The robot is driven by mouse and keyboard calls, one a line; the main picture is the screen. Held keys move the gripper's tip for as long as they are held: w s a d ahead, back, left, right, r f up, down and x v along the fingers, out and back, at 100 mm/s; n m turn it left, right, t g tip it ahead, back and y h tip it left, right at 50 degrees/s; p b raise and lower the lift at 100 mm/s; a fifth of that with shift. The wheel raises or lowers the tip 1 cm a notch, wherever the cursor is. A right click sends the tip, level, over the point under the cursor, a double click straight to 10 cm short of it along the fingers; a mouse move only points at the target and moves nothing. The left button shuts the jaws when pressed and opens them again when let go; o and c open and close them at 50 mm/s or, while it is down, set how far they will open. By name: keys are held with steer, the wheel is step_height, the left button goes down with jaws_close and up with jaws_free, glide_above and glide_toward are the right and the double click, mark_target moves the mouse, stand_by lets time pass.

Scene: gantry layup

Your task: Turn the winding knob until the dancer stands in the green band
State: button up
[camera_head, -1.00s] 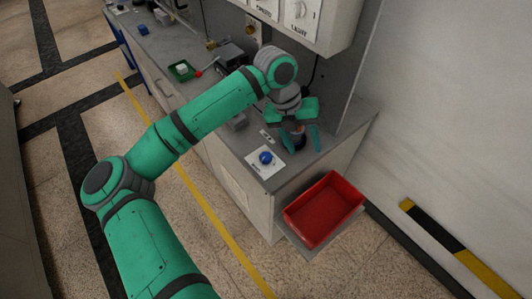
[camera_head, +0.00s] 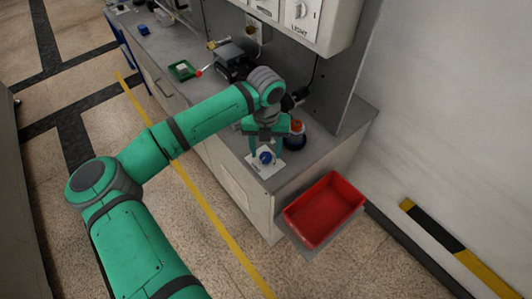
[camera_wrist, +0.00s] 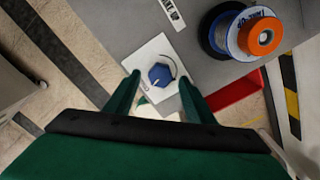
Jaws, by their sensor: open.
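The winding knob is a blue faceted cap (camera_head: 266,158) on a white plate (camera_head: 254,166) near the bench's front corner. In the wrist view the knob (camera_wrist: 161,76) shows with a dark curved line beside it on the plate. My gripper (camera_wrist: 159,85) is open, its fingers on either side of the knob in that view, with space between them and the knob. In the head view my gripper (camera_head: 267,149) is just above the plate; contact cannot be told. I cannot make out the dancer or a green band in either view.
An orange-capped wire spool (camera_wrist: 240,36) stands on the bench beside the knob, also in the head view (camera_head: 297,128). A red bin (camera_head: 324,208) sits at the bench's end. A dark device (camera_head: 231,62) and a green tray (camera_head: 183,70) are farther back. A wall cabinet overhangs.

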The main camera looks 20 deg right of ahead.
steer(key=shift+f, duration=1.1)
steer(key=c, duration=1.1)
steer(key=shift+o, duration=0.2)
steer(key=shift+r+m, duration=0.1)
steer(key=shift+m, duration=3)
steer(key=shift+w, duration=0.1)
steer(key=o, duration=1.1)
steer(key=shift+c, duration=0.2)
